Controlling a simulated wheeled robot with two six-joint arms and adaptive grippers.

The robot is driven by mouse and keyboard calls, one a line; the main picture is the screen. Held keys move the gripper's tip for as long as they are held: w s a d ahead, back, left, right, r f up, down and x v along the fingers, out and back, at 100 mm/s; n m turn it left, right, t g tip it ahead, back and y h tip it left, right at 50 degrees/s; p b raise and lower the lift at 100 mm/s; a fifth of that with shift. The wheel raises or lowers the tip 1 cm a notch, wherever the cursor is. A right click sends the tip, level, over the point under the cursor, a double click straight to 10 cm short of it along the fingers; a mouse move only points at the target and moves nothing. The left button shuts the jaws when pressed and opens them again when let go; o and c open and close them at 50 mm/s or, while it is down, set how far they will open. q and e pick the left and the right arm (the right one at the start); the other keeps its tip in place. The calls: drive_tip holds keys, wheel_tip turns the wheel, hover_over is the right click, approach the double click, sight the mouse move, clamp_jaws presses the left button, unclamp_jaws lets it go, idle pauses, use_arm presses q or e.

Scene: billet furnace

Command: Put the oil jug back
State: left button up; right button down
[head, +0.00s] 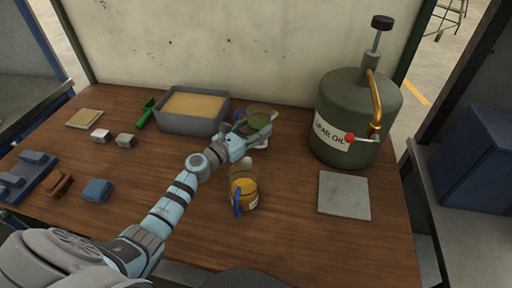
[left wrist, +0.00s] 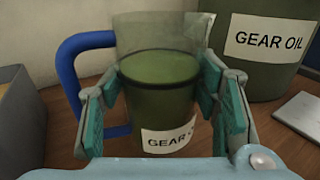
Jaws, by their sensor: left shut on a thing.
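A clear jug of green oil with a blue handle and a "GEAR OIL" label (left wrist: 160,75) stands upright between the fingers of my left gripper (left wrist: 160,98), which is shut on it. In the head view this gear oil jug (head: 259,116) is at the back middle of the table, partly hidden by my left gripper (head: 258,131). I cannot tell whether its base touches the table. A second jug, with amber oil and a blue handle (head: 245,190), stands nearer, at the table's middle. My right gripper is not in view.
A large green gear oil can (head: 350,105) with a pump and brass spout stands at the back right. A bare grey square plate (head: 344,195) lies before it. A grey bin (head: 192,122) is left of the held jug. Small blocks, a brush and a blue rack (head: 28,176) are on the left.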

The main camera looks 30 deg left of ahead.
use_arm(q)
wheel_tip(320, 180, down, 4)
drive_tip(key=shift+d+r+b, duration=0.1)
drive_tip(key=shift+r+b, duration=0.1)
drive_tip(key=shift+b, duration=0.95)
drive_tip(key=shift+f, duration=0.2)
drive_tip(key=shift+s+r, duration=0.15)
drive_tip(key=shift+r, duration=0.1)
drive_tip(key=shift+f, duration=0.1)
drive_tip(key=o, duration=1)
drive_tip(key=shift+f, duration=0.15)
drive_tip(key=o, duration=0.4)
drive_tip(key=shift+o, duration=0.2)
